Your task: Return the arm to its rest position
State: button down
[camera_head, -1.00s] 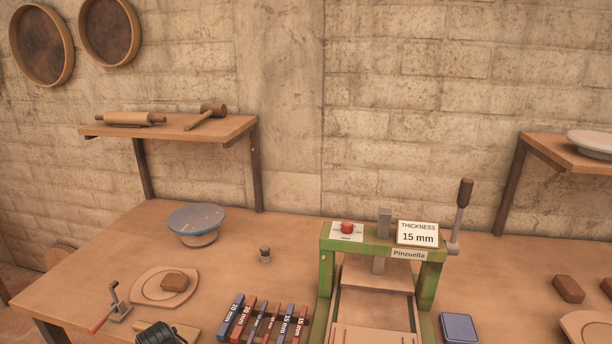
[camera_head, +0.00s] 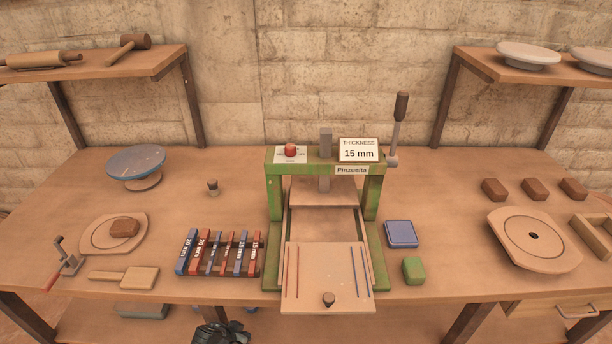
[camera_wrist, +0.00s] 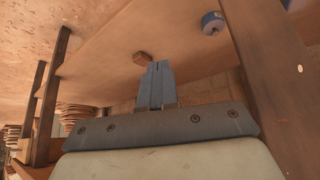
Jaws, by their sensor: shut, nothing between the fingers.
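My gripper (camera_wrist: 159,68) shows in the wrist view with its two grey fingers pressed together and nothing between them. Past the fingertips, a brown block (camera_wrist: 143,58) and part of a round blue-grey thing (camera_wrist: 212,22) show apart from them. In the head view only a dark piece (camera_head: 220,334), which looks like part of my arm's end, shows at the bottom edge, below the front edge of the worktable (camera_head: 440,262). The fingers cannot be made out there. The rest of the arm is out of view.
The green press (camera_head: 275,200) stands mid-table, its sign reading 15 mm and its lever upright. Left of it are labelled thickness bars (camera_head: 215,255), a wooden paddle (camera_head: 125,276) and a blue turntable (camera_head: 137,164). Right are a blue block (camera_head: 401,234), a green block (camera_head: 414,270) and a round board (camera_head: 510,255).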

jog(key=s+d+f+n+g, duration=0.1)
jog(key=d+f+g, duration=0.1)
jog(key=d+f, duration=0.35)
jog(key=s+d+f+n+g+h, duration=0.1)
jog(key=d+f+g, duration=0.15)
jog(key=d, duration=0.65)
jog(key=d+f+g, duration=0.2)
jog(key=d+f, duration=0.2)
jog(key=d, duration=0.4)
jog(key=s+d+f+n+g+y, duration=0.1)
jog(key=s+d+f+g+y, duration=0.1)
jog(key=s+d, duration=0.4)
jog(key=s+d+f+n+g+y, duration=0.2)
jog(key=s+d+g, duration=0.2)
jog(key=s+d, duration=0.3)
jog(key=shift+s+d+f, duration=0.15)
jog(key=shift+s+f, duration=0.1)
jog(key=shift+s, duration=1.9)
